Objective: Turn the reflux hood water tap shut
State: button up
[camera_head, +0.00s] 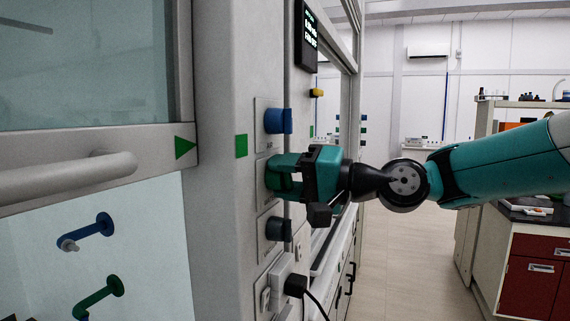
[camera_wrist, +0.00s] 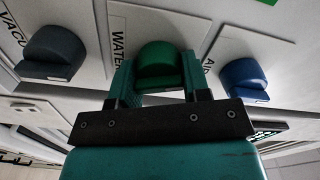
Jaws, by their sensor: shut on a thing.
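The green water tap knob (camera_wrist: 157,62) sits on a pale plate lettered WATER in the wrist view. My gripper (camera_wrist: 160,78) has one finger on each side of this knob and is shut on it. In the head view my gripper (camera_head: 284,176) reaches in from the right to the middle knob on the hood's side post, and its fingers hide most of that knob. The turn angle of the knob is hard to tell.
A blue air knob (camera_head: 277,121) is above and a dark vacuum knob (camera_head: 278,229) below. Under them a black plug (camera_head: 296,285) with a cable sticks out. The sash handle (camera_head: 80,178) is at left. Open floor (camera_head: 412,255) lies to the right, before a red-drawer bench (camera_head: 540,272).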

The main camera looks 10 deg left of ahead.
jog(key=shift+m+p, duration=1.45)
jog(key=shift+m, duration=0.75)
jog(key=o, duration=0.9)
jog(key=shift+d+f, duration=0.1)
jog(key=d+b, duration=0.5)
jog(key=s+d+b, duration=0.1)
jog(key=d+b, duration=0.5)
jog(key=s+d+b, duration=0.1)
jog(key=d+b, duration=0.5)
jog(key=shift+s+f, duration=0.1)
jog(key=shift+s, duration=0.05)
